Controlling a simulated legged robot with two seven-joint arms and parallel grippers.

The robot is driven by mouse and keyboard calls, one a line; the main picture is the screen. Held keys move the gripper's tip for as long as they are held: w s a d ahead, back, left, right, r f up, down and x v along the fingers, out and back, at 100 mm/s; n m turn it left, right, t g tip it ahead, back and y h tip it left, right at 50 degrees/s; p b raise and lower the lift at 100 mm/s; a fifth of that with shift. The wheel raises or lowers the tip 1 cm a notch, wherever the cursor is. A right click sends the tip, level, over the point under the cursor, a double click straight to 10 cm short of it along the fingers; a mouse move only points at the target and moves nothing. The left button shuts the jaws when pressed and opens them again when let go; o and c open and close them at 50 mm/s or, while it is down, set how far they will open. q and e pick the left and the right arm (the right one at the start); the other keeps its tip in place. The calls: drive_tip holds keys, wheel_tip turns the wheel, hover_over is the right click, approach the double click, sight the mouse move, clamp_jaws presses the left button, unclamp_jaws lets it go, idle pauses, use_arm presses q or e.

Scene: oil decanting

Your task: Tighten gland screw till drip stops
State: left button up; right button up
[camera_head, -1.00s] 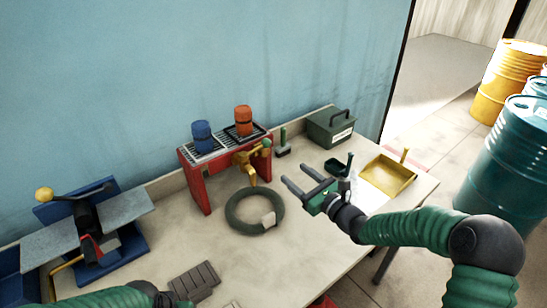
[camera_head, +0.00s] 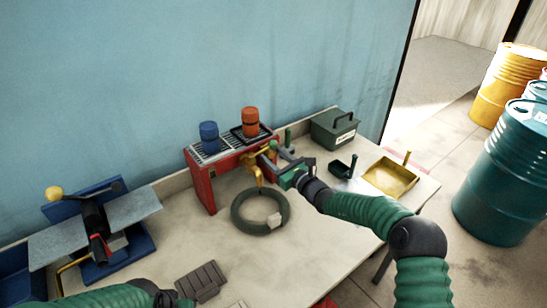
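The brass tap (camera_head: 257,168) sticks out of the front of the red stand (camera_head: 203,188), its spout pointing down. A green knob (camera_head: 272,146) shows at its right end. My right gripper (camera_head: 275,157) is at that end of the tap, its two grey fingers apart, tips close to the knob. Whether they touch the tap is too small to tell. The gland screw cannot be made out, and no drip can be made out. My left arm comes in at the bottom left; only a small part of my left gripper (camera_head: 184,303) shows at the bottom edge.
A blue container (camera_head: 208,137) and an orange one (camera_head: 250,122) stand on the stand's grate. A dark green ring (camera_head: 236,217) lies below the tap. To the right are a green box (camera_head: 333,131), a dark scoop (camera_head: 340,168) and a yellow tray (camera_head: 391,177).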

drive_tip(key=shift+d+f, duration=0.2)
drive_tip(key=shift+d, duration=0.35)
clamp_jaws()
drive_tip(key=shift+a, duration=0.15)
drive_tip(key=shift+m, duration=0.9)
drive_tip(key=m+p, duration=0.1)
drive_tip(key=m, duration=0.4)
